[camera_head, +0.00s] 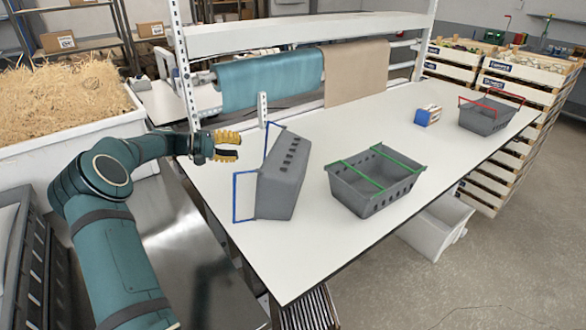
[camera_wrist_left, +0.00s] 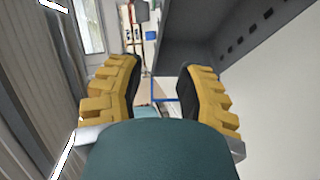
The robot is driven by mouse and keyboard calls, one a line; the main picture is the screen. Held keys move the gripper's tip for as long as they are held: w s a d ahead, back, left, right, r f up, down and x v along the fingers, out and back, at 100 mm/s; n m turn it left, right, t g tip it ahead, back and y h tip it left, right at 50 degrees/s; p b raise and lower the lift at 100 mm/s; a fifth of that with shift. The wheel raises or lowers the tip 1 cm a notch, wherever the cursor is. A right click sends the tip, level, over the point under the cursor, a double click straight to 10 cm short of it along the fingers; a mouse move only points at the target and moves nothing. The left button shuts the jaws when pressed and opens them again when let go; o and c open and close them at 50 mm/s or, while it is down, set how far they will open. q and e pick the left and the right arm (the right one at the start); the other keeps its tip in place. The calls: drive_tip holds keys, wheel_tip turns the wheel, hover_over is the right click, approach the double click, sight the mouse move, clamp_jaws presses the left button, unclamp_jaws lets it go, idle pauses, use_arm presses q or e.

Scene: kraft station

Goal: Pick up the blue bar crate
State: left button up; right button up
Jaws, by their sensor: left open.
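The blue bar crate (camera_head: 285,185) is grey and lies tipped on its side near the left end of the white table. Its blue bars (camera_head: 235,197) stick out to the left. My left gripper (camera_head: 236,147) has yellow fingers and is open and empty, to the left of the crate's far end and apart from it. In the left wrist view the open fingers (camera_wrist_left: 157,95) frame a blue bar (camera_wrist_left: 165,99) farther off, and the grey crate wall (camera_wrist_left: 215,45) fills the upper right. My right gripper is not in view.
A crate with green bars (camera_head: 370,195) stands upright right of the blue bar crate. A red bar crate (camera_head: 487,116) and a small blue-and-white box (camera_head: 427,116) sit farther right. A post (camera_head: 184,70) rises behind my gripper. The table's front (camera_head: 290,270) is clear.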

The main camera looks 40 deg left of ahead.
sight(278, 150)
use_arm(q)
drive_tip(key=shift+f+p+x, duration=0.1)
drive_tip(key=shift+p+x, duration=0.15)
drive_tip(key=shift+x, duration=3.2)
drive_tip(key=shift+f+p+x, duration=0.15)
drive_tip(key=shift+p+x, duration=0.05)
drive_tip(key=shift+x, duration=3.25)
drive_tip(key=shift+s, duration=0.1)
clamp_jaws()
drive_tip(key=shift+r, duration=0.1)
